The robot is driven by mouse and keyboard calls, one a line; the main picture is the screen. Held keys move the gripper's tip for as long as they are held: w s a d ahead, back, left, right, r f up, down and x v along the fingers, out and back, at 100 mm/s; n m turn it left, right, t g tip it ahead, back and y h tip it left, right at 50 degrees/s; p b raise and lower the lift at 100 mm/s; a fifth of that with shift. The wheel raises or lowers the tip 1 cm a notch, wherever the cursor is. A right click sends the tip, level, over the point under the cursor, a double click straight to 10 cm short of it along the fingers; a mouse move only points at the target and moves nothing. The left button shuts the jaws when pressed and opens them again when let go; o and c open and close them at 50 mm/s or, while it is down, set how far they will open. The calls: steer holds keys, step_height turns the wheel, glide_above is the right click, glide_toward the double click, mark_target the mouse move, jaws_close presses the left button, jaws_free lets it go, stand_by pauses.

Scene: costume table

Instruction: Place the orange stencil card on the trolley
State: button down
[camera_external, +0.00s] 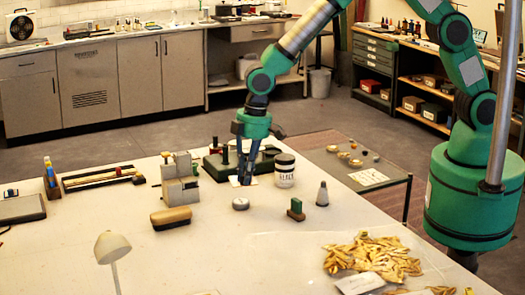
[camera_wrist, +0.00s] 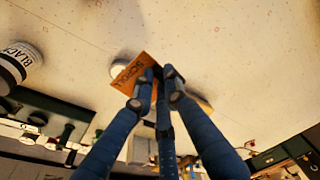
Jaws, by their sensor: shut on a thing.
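The orange stencil card (camera_wrist: 129,76), with dark lettering on it, is between the fingertips of my gripper (camera_wrist: 160,77) in the wrist view. The fingers are shut on it and hide part of it. In the external view my gripper (camera_external: 244,172) points down, low over the white table, with a pale flat patch (camera_external: 241,181) at its tips; I cannot tell whether that is the card. The trolley (camera_external: 396,173) is a low grey surface to the right of the table, with small bowls and a white sheet on it.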

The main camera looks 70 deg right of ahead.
steer(key=s+d+r+m+b, duration=0.1)
steer(key=s+d+m+b, duration=0.25)
steer(key=d, duration=1.25)
steer(key=s+d+m+b, duration=0.2)
steer(key=s+d, duration=0.2)
steer(key=d, duration=1.1)
steer(key=s+d+f+m+h+b, duration=0.1)
steer(key=s+d+m+b, duration=0.2)
steer(key=s+d, duration=0.8)
steer(key=s+d+f+m+b, duration=0.3)
steer(key=s+d, duration=0.5)
steer(key=s, duration=0.4)
step_height(320, 180, down, 14)
steer(key=shift+w+f+h, duration=0.15)
steer(key=shift+w+h, duration=0.05)
steer(key=shift+h, duration=0.1)
steer(key=shift+d+n, duration=0.1)
steer(key=shift+n, duration=0.15)
steer(key=w+d, duration=0.2)
steer(key=w, duration=0.2)
steer(key=w+d+f+b, duration=0.1)
steer(key=w+d, duration=0.1)
steer(key=w, duration=0.3)
steer(key=w+d, duration=0.2)
steer(key=w, duration=0.3)
steer(key=shift+w+d+f, duration=0.25)
steer(key=shift+d, duration=0.05)
steer(key=shift+f, duration=0.1)
